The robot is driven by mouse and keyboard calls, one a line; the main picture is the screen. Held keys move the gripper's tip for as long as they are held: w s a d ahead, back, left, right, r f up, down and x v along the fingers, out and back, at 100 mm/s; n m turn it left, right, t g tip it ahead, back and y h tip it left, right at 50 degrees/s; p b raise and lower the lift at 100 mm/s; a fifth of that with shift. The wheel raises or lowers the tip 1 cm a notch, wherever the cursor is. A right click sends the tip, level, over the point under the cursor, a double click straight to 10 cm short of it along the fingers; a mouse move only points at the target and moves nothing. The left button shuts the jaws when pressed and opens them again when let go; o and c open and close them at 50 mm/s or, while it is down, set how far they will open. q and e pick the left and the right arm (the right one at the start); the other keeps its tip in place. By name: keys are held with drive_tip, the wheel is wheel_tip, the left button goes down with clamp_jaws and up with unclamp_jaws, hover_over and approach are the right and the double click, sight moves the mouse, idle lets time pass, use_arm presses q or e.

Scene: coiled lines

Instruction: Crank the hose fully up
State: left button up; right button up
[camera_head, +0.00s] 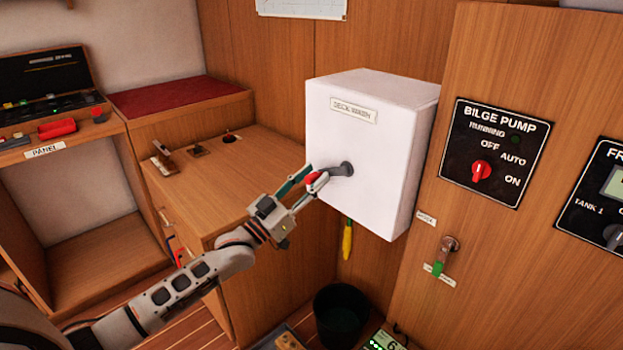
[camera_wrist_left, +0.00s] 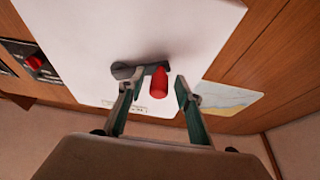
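A white box labelled DECK WASH (camera_head: 375,140) is fixed to the wooden wall. A dark grey crank (camera_head: 342,169) with a red knob (camera_head: 313,178) sticks out of its front. A yellow hose end (camera_head: 347,240) hangs below the box; the rest of the hose is hidden. My left gripper (camera_head: 309,180) is at the knob. In the left wrist view the crank arm (camera_wrist_left: 130,70) and red knob (camera_wrist_left: 159,83) show between the two fingers, with gaps beside the knob, so the gripper is open around it. My right gripper is not in view.
A BILGE PUMP panel (camera_head: 497,152) with a red switch is to the right, above a small lever with a green grip (camera_head: 440,262). A black bucket (camera_head: 341,312) stands below the box. A wooden cabinet (camera_head: 225,185) lies behind my left arm.

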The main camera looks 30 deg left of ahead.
use_arm(q)
clamp_jaws()
drive_tip(key=shift+a+r+m, duration=0.1)
drive_tip(key=shift+r+m, duration=0.1)
drive_tip(key=shift+m, duration=0.2)
idle(0.4)
